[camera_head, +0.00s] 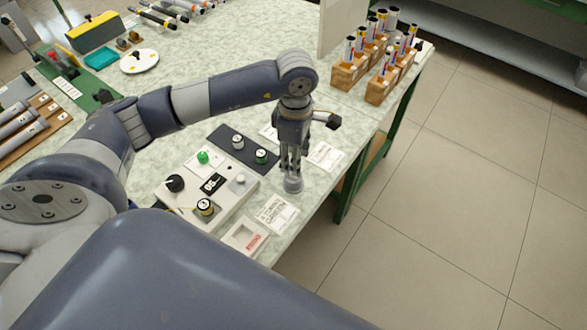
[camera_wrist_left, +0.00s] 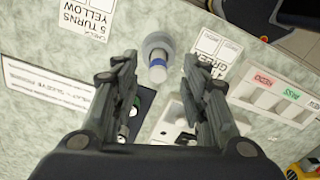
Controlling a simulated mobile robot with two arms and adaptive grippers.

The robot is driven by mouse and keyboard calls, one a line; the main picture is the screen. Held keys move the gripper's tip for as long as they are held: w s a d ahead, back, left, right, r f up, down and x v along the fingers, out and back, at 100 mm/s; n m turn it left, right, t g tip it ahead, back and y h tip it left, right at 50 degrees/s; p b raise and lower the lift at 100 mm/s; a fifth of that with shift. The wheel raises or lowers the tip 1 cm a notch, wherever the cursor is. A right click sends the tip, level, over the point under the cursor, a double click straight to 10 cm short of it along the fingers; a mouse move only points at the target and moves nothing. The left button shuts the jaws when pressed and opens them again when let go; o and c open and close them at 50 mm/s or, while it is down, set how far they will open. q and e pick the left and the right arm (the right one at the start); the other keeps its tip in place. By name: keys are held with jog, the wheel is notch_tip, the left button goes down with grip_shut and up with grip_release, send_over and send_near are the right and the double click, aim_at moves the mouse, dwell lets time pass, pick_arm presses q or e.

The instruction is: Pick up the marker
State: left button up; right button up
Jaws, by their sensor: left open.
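A short upright grey cylinder with a blue band and a pale top, which looks like the marker (camera_wrist_left: 157,68), stands in a round grey holder (camera_wrist_left: 157,42) in the left wrist view. In the head view the holder (camera_head: 293,185) is near the table's front right edge, and the marker is mostly hidden by my gripper. My left gripper (camera_head: 290,168) points down from above, just over the holder. In the left wrist view its open, empty fingers (camera_wrist_left: 160,80) lie on either side of the marker's line. My right gripper is not in view.
A control box (camera_head: 228,205) with knobs and a display stands left of the gripper, with a dark pad (camera_head: 228,150) behind it. Printed cards (camera_head: 277,215) lie around the holder. Wooden racks (camera_head: 376,92) of rods stand at the back right. The table edge drops to tiled floor.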

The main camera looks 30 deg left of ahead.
pick_arm(q)
jog(key=shift+f, duration=0.3)
jog(key=f, duration=0.1)
jog(key=f+p, duration=0.1)
jog(key=f, duration=0.1)
jog(key=f+p, duration=0.1)
jog(key=shift+a+f, duration=0.2)
jog(key=shift+a, duration=0.1)
jog(key=shift+f, duration=0.25)
jog(key=shift+c, duration=1.4)
grip_shut()
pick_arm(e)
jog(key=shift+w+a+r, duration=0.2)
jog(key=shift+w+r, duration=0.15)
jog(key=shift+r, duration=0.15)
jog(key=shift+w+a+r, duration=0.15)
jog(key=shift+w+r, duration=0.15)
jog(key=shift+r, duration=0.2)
